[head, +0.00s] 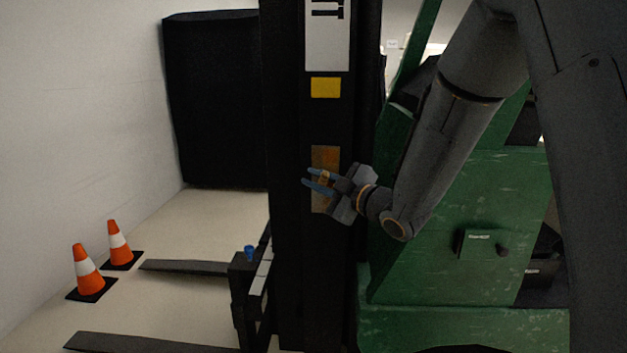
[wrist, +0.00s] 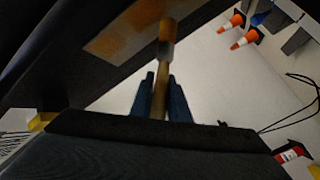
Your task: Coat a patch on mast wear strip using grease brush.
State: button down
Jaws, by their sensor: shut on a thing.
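The mast wear strip (head: 326,157) is a brown upright plate with an orange tint on the dark mast (head: 290,120). It also shows at the upper left of the wrist view (wrist: 112,42). My gripper (head: 314,179) is in front of the strip's middle and hides part of it. In the wrist view its blue fingers (wrist: 161,96) are closed around the tan handle of the grease brush (wrist: 159,101). The brush points away from my gripper, and its darker head is beside the strip's right end in that view. I cannot tell whether the bristles touch it.
A small blue cup (head: 249,253) stands on the fork carriage (head: 245,290). Two forks reach left over the floor. Orange cones (head: 88,270) stand by the wall. The green truck body (head: 455,215) is right of the mast. A yellow label (head: 326,87) is above the strip.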

jog(key=shift+f+b, duration=1.05)
jog(key=shift+f, duration=0.5)
notch_tip(320, 180, down, 3)
jog(key=shift+w+f+b, duration=0.1)
jog(key=shift+b, duration=1.05)
jog(key=shift+a, duration=0.15)
jog(key=shift+w+a, duration=0.1)
jog(key=shift+a, duration=0.25)
jog(key=shift+r, duration=0.2)
jog(key=shift+r+p, duration=1)
jog(key=shift+r, duration=0.45)
